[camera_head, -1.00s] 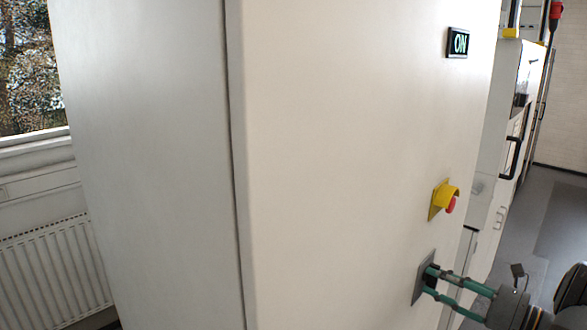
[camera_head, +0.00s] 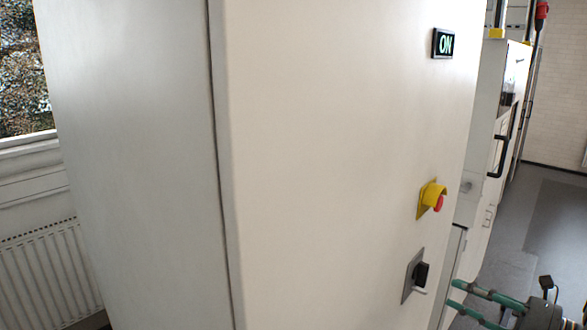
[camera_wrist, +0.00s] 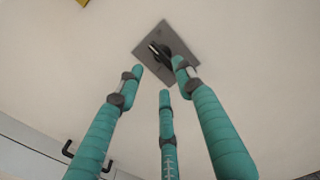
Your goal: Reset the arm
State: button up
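My gripper (camera_head: 456,293) has teal fingers and is at the lower right of the head view. In the wrist view my gripper (camera_wrist: 160,85) shows three teal fingers spread apart with nothing between them. A black rotary switch (camera_head: 420,276) on a grey square plate (camera_head: 408,283) sits on the white cabinet (camera_head: 330,170). In the wrist view the switch (camera_wrist: 159,52) lies just beyond the fingertips. In the head view a gap separates the fingertips from the switch.
A yellow and red emergency stop button (camera_head: 432,197) sticks out above the switch. White equipment with a black handle (camera_head: 501,155) stands behind on the right. The grey floor (camera_head: 545,225) on the right is open. A radiator (camera_head: 50,270) is at the left wall.

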aim_at(426, 278)
jog(key=x, duration=0.8)
jog(key=shift+w+a+f, duration=0.15)
jog(key=shift+f, duration=0.05)
jog(key=shift+a+n+b, duration=0.1)
jog(key=shift+n+b, duration=0.55)
jog(key=shift+n, duration=0.75)
jog(key=shift+d, duration=0.2)
